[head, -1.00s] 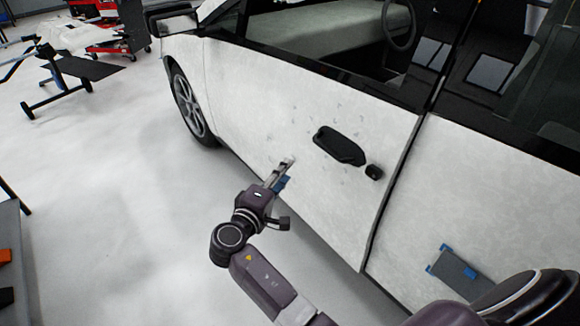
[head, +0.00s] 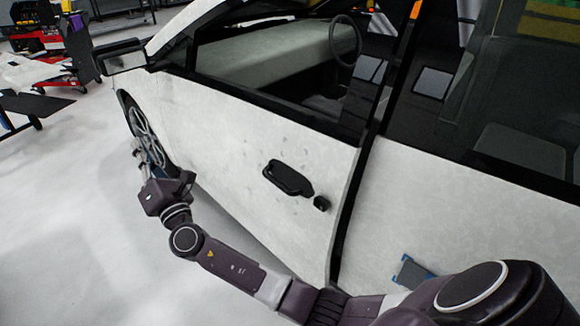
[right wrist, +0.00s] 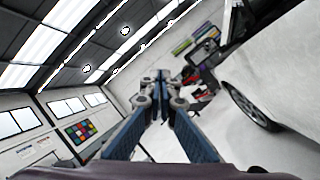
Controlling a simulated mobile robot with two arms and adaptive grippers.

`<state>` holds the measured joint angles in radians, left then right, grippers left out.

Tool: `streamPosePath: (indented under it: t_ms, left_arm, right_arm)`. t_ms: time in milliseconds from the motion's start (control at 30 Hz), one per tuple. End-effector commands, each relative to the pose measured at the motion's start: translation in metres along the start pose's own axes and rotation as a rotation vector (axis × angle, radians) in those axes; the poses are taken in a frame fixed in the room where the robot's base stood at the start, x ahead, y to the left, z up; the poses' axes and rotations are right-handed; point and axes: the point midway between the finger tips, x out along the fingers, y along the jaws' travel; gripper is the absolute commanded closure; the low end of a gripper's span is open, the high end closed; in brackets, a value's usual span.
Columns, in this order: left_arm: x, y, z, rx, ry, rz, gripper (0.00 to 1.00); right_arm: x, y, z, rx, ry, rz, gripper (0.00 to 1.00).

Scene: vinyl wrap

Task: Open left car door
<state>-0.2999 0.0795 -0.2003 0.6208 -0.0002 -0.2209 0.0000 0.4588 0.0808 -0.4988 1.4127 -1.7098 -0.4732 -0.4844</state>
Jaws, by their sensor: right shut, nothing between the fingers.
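The white car's left front door (head: 235,135) fills the middle of the head view, with a black handle (head: 288,178) and a small round black piece beside it. A dark gap shows along the door's rear edge, so it looks slightly ajar. My right gripper (head: 142,160) is left of the handle, well apart from it, and overlaps the front wheel in the picture. In the right wrist view its blue fingers (right wrist: 161,80) are together and empty. My left gripper is not in view.
The front wheel (head: 146,137) and side mirror (head: 120,57) are at the left. A red cart (head: 50,73) and a dark-topped stand (head: 30,104) are farther back. A grey piece with blue corners (head: 412,270) shows against the rear door. The floor (head: 75,210) at the left is clear.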

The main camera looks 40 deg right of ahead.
Motion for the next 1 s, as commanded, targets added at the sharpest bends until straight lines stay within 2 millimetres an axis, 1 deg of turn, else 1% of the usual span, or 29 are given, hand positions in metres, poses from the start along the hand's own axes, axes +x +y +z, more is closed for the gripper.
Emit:
streamPosePath:
  t_ms: [33,100,200,267,300,367,400,467,567,600,667,700,767,800,867,900,967,1000]
  left_arm:
    - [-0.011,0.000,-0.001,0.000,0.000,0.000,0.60]
    - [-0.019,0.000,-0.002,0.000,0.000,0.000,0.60]
    - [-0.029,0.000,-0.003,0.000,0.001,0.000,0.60]
    - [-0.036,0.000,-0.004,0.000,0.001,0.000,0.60]
    - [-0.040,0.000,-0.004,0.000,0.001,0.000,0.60]
    - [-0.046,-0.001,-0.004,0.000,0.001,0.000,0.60]
    - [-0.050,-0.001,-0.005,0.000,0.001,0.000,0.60]
    - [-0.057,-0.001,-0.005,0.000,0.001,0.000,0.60]
    - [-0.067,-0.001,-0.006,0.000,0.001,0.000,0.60]
    - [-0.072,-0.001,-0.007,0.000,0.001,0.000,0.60]
    - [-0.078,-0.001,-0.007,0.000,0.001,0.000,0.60]
    - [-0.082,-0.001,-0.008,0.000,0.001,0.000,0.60]
    - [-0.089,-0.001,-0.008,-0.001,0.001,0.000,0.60]
    - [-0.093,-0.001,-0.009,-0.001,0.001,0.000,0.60]
    - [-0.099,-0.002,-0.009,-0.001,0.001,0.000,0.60]
    - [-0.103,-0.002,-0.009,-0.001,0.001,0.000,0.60]
    - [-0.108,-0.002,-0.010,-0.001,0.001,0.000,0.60]
    - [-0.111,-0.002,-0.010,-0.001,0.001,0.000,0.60]
  right_arm:
    - [0.011,0.021,-0.006,-0.103,0.073,0.074,1.00]
    - [0.017,0.041,-0.027,-0.251,0.186,0.175,1.00]
    - [0.017,0.056,-0.057,-0.470,0.345,0.310,1.00]
    - [0.013,0.057,-0.072,-0.603,0.440,0.384,1.00]
    - [0.009,0.054,-0.082,-0.693,0.506,0.431,1.00]
    - [0.002,0.044,-0.094,-0.825,0.605,0.497,1.00]
    - [-0.003,0.035,-0.099,-0.914,0.673,0.537,1.00]
    - [-0.012,0.016,-0.104,-1.044,0.777,0.594,1.00]
    - [-0.029,-0.024,-0.099,-1.249,0.962,0.673,1.00]
    - [-0.036,-0.043,-0.093,-1.328,1.041,0.700,1.00]
    - [-0.046,-0.073,-0.078,-1.439,1.163,0.734,1.00]
    - [-0.054,-0.093,-0.065,-1.507,1.250,0.754,1.00]
    - [-0.065,-0.123,-0.039,-1.599,1.385,0.776,1.00]
    - [-0.072,-0.142,-0.019,-1.654,1.480,0.786,1.00]
    - [-0.084,-0.170,0.017,-1.722,1.628,0.795,1.00]
    - [-0.091,-0.186,0.042,-1.757,1.727,0.797,1.00]
    - [-0.103,-0.205,0.080,-1.793,1.872,0.795,1.00]
    - [-0.111,-0.216,0.104,-1.803,1.964,0.790,1.00]
